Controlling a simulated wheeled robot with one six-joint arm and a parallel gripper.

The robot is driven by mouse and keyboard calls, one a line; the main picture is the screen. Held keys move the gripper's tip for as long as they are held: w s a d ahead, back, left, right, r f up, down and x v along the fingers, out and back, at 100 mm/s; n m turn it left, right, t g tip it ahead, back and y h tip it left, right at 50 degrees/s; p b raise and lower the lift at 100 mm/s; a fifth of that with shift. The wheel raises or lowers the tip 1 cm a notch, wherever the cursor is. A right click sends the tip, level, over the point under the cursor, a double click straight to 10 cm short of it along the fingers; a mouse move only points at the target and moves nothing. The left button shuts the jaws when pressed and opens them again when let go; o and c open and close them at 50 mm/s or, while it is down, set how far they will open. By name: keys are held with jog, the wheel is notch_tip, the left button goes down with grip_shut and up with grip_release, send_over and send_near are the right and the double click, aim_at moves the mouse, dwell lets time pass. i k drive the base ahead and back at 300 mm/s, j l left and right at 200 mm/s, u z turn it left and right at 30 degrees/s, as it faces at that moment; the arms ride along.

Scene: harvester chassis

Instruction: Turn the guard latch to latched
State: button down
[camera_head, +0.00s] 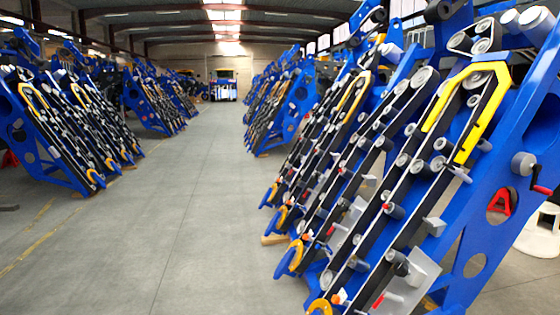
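The nearest harvester chassis (465,255) stands tilted at the right, a blue frame with black belts and grey rollers. A bent yellow guard (436,108) lies over its upper belts, with small black marks on its lower right leg. A dark arm with a red end (541,190) sticks out from a grey round hub on the blue side plate. A red A-shaped part (501,203) shows at a round hole below it. I cannot tell which part is the guard latch or how it is set. My gripper is not in view.
More blue chassis stand in a row behind the nearest one and in a row at the left (48,150). A wide grey floor aisle (190,215) between them is clear. A white rounded object (537,238) stands at the right edge.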

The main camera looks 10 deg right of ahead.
aim_at(457, 170)
jog(key=z, duration=1.45)
